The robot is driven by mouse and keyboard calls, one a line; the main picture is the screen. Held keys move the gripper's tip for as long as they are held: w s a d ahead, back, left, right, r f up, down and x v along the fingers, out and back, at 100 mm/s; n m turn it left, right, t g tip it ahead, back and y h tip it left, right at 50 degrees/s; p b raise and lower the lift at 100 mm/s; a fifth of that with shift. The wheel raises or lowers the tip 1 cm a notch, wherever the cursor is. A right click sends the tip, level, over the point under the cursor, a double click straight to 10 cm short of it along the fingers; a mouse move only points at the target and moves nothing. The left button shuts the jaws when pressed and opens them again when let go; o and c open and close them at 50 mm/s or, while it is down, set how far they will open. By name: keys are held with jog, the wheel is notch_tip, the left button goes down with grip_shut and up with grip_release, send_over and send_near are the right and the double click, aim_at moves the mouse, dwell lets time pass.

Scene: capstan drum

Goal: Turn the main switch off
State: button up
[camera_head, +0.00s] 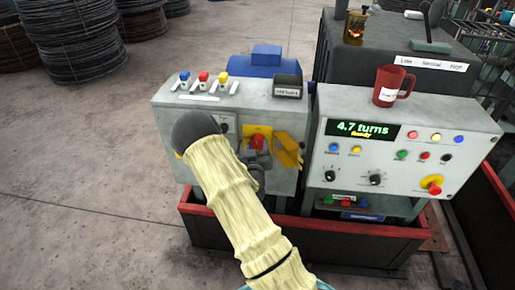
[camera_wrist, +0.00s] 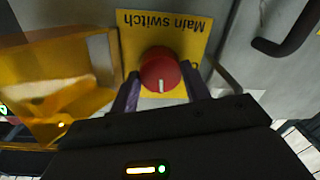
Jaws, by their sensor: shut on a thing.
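The main switch is a red round knob (camera_wrist: 160,70) with a white mark, on a yellow plate (camera_wrist: 186,48) labelled "Main switch", which reads upside down in the wrist view. In the head view the red knob (camera_head: 257,141) shows on the left grey cabinet, partly hidden by my gripper. My gripper (camera_wrist: 161,80) is shut on the knob, one finger on each side. The knob's white mark points down in the wrist view. A translucent yellow cover (camera_head: 288,150) stands swung open to the right of the switch; it is at the left in the wrist view (camera_wrist: 60,85).
Coloured toggle switches (camera_head: 204,80) and a small dark box (camera_head: 288,87) sit on the left cabinet. A red mug (camera_head: 391,86) stands on the right cabinet. A red-rimmed trough (camera_head: 330,230) lies below.

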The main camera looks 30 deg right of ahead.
jog(key=n+b, duration=0.1)
jog(key=n, duration=0.2)
jog(key=shift+a+n+g, duration=0.1)
jog(key=shift+n+g, duration=0.2)
jog(key=shift+n, duration=0.1)
jog(key=n+b, duration=0.1)
jog(key=n, duration=0.3)
jog(key=shift+n, duration=0.3)
jog(key=n, duration=0.7)
jog(key=shift+g+h, duration=0.3)
jog(key=shift+g, duration=0.1)
jog(key=shift+n, duration=0.3)
jog(key=o, duration=1)
jog(key=p+v, duration=0.6)
jog(key=v, duration=1.1)
jog(key=shift+s+a+f, duration=0.1)
jog(key=shift+s+a, duration=0.05)
jog(key=shift+s, duration=0.05)
